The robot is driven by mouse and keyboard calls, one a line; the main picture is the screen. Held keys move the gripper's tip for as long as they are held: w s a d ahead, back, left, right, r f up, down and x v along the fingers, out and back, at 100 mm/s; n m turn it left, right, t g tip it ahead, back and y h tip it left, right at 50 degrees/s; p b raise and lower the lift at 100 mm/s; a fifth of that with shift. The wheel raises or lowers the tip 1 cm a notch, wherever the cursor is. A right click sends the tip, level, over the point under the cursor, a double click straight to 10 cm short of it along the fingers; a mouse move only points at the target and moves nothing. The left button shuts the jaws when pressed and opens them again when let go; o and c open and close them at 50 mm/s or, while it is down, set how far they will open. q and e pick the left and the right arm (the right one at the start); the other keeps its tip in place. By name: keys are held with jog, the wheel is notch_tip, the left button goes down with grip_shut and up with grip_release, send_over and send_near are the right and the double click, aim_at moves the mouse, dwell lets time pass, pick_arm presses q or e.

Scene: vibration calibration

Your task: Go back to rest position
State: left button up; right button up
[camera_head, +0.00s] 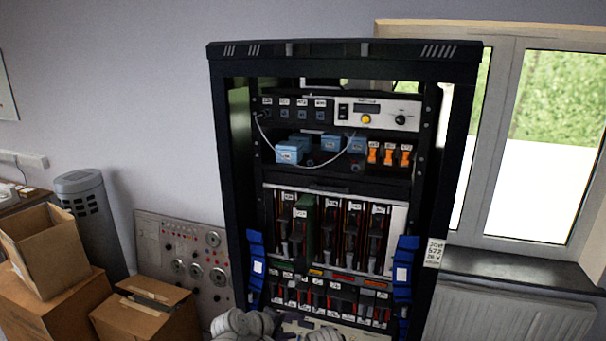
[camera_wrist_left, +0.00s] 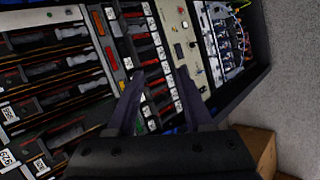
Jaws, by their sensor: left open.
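A tall black equipment rack (camera_head: 345,60) stands in the middle of the head view. Its slots hold several upright modules (camera_head: 330,235), one of them a green card (camera_head: 304,230). My left arm shows as white and grey parts at the bottom edge of the head view, in front of the rack's lower part. In the left wrist view my left gripper (camera_wrist_left: 160,72) has its two dark fingers apart, with nothing between them. They point at the rack's rows of labelled modules (camera_wrist_left: 145,50). My right gripper cannot be made out.
Cardboard boxes (camera_head: 150,318) and a grey cylindrical bin (camera_head: 82,190) stand at the left. A grey panel with dials (camera_head: 185,245) leans against the wall. A window (camera_head: 545,150) and radiator (camera_head: 515,312) are at the right. Blue handles (camera_head: 403,285) flank the rack.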

pick_arm(q)
jog(key=s+a+f+m+g+y, duration=0.3)
jog(key=s+a+f+m, duration=0.15)
jog(key=a, duration=0.25)
jog(key=s+a+f+m+g+y, duration=0.3)
jog(key=s+a+f+m+y, duration=0.1)
jog(key=s+a+m, duration=0.15)
jog(key=s+d+f+m+b, duration=0.1)
jog(key=s+d+f+b, duration=0.2)
jog(key=f+b, duration=0.3)
jog(key=s+d+f+m+g+y+b, duration=0.1)
jog(key=s+d+f+m+b, duration=0.1)
jog(key=s+d+f+b, duration=0.2)
notch_tip(320, 180, down, 2)
jog(key=d+b, duration=0.2)
jog(key=shift+d+f+m+g+b, duration=0.15)
jog(key=shift+d+m+g+b, duration=0.05)
jog(key=shift+m+g+b, duration=0.15)
jog(key=shift+f, duration=0.1)
